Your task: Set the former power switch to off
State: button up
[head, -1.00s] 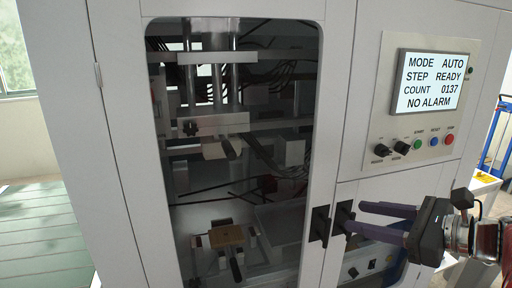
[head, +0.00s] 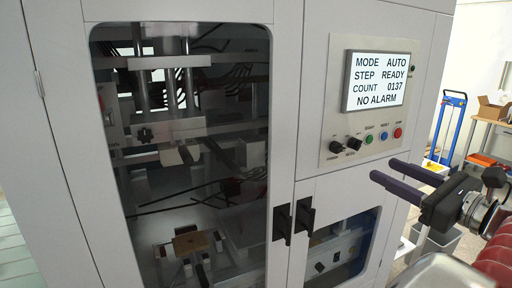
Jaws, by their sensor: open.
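The box former's grey control panel (head: 326,120) is on the upper right of the white machine front. Two black rotary knobs sit at its lower left: a left knob (head: 335,147) and a right knob (head: 354,144). Their labels are too small to read surely, so I cannot tell which is the power switch or its setting. The display (head: 376,80) above is lit and reads MODE AUTO, STEP READY, COUNT 0137, NO ALARM. My gripper (head: 386,171) is open and empty, its two dark fingers pointing left, below and right of the knobs.
Green (head: 369,139), blue (head: 384,135) and red (head: 398,132) buttons sit right of the knobs. Black door handles (head: 293,220) are below left. A blue hand truck (head: 448,125) and a table with a cardboard box (head: 492,108) stand behind at right.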

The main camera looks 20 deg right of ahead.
aim_at(343, 150)
jog(key=shift+w+a, duration=0.2)
jog(key=shift+w, duration=2.05)
jog(key=shift+w+a, duration=0.2)
jog(key=shift+w, duration=2)
jog(key=shift+w+a, duration=0.2)
jog(key=shift+w, duration=2.05)
jog(key=shift+c, duration=0.4)
jog(key=c, duration=0.9)
